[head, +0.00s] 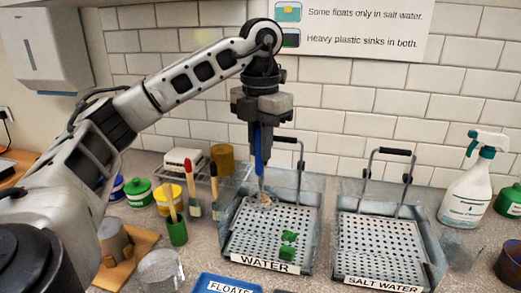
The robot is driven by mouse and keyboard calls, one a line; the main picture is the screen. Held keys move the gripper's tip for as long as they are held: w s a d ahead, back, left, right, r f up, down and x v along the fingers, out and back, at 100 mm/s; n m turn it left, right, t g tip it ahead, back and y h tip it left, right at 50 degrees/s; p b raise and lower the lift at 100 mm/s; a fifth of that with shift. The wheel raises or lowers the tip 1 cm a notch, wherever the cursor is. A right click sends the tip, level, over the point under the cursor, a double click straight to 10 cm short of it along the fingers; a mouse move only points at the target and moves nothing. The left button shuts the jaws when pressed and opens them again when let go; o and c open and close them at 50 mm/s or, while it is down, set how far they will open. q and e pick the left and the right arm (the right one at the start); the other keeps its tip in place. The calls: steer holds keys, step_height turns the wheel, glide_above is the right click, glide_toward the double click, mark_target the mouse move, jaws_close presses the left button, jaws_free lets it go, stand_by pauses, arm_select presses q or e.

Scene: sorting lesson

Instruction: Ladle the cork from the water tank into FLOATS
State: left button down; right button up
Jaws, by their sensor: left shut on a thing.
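My left gripper (261,121) is above the back left part of the water tank (309,262), pointing down. It is shut on the blue handle of a ladle (259,150). The ladle hangs upright, with its lower end inside the tank. A small tan piece, which looks like the cork (266,201), is at the ladle's lower end. I cannot tell whether it lies in the bowl or beside it. The blue FLOATS tray (200,286) is at the bottom edge, partly cut off. My right gripper is not in view.
The salt water tank (426,274) is to the right. A spray bottle (468,190) stands right.

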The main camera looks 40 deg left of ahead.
arm_select(q)
steer(key=shift+r, duration=6)
